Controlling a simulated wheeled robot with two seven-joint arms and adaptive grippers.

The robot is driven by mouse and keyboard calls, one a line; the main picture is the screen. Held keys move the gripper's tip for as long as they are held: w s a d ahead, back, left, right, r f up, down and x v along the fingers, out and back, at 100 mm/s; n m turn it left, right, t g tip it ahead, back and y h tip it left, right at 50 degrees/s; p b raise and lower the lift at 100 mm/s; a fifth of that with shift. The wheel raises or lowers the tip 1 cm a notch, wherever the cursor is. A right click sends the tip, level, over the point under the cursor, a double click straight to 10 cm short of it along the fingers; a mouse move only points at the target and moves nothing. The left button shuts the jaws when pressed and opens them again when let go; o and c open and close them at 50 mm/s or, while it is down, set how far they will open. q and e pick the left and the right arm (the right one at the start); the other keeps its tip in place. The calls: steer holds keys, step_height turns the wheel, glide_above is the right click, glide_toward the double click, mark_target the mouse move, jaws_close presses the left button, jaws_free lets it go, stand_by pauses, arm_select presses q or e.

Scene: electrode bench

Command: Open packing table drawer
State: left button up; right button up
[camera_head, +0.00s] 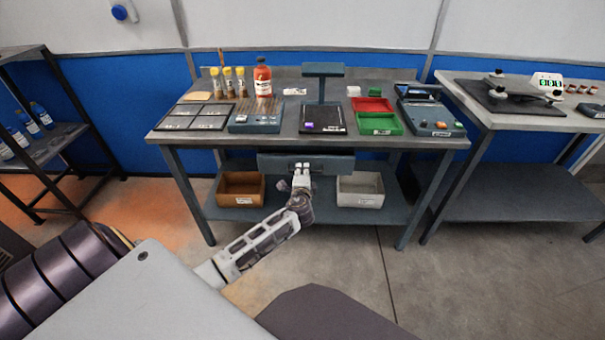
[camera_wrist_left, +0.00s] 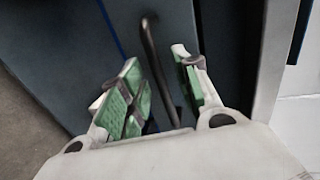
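The packing table (camera_head: 400,141) stands ahead with a dark blue-grey drawer (camera_head: 335,162) under the middle of its top. My left gripper (camera_head: 301,172) is at the drawer front in the head view. In the left wrist view, my left gripper (camera_wrist_left: 160,85) is open, with its green-padded fingers apart. The drawer's dark bar handle (camera_wrist_left: 155,65) runs between the fingers, with gaps visible on both sides. The drawer front (camera_wrist_left: 85,50) lies behind it. I cannot tell whether the drawer is slightly out. My right gripper is in neither view.
The tabletop holds a red bottle (camera_head: 263,78), several vials, a scale (camera_head: 322,115), red and green trays (camera_head: 379,125) and a blue device (camera_head: 428,115). A brown bin (camera_head: 240,190) and a white bin (camera_head: 360,191) sit on the lower shelf. Floor in front is clear.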

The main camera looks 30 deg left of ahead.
arm_select(q)
steer(key=shift+w+a, duration=0.2)
steer(key=shift+w, duration=0.15)
steer(key=shift+f, duration=0.1)
jaws_close()
stand_by(0.3)
